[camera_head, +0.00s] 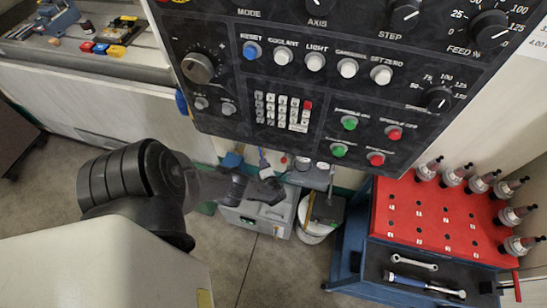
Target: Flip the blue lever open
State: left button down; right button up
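My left arm comes in from the left, and its dark gripper (262,189) hangs below the control panel, in front of a grey box. The fingers are small and dark here, so I cannot tell whether they are open or shut. A small blue part (232,160) shows just above the gripper, under the panel's lower edge. Another blue part (181,102) sticks out at the panel's left edge. I cannot tell which of these is the blue lever, or how it is set. My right gripper is not in view.
The black control panel (325,95) with knobs and buttons fills the upper middle. A grey box (262,218) and a white bucket (313,232) stand below. A blue cart with a red top (440,222) holds tool holders at right. A bench (110,62) stands at upper left.

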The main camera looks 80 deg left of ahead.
pick_arm(q)
jog(key=d+r+p, duration=0.2)
jog(key=d+p, duration=0.3)
jog(key=d, duration=0.9)
jog(key=shift+w, duration=0.2)
dwell(0.3)
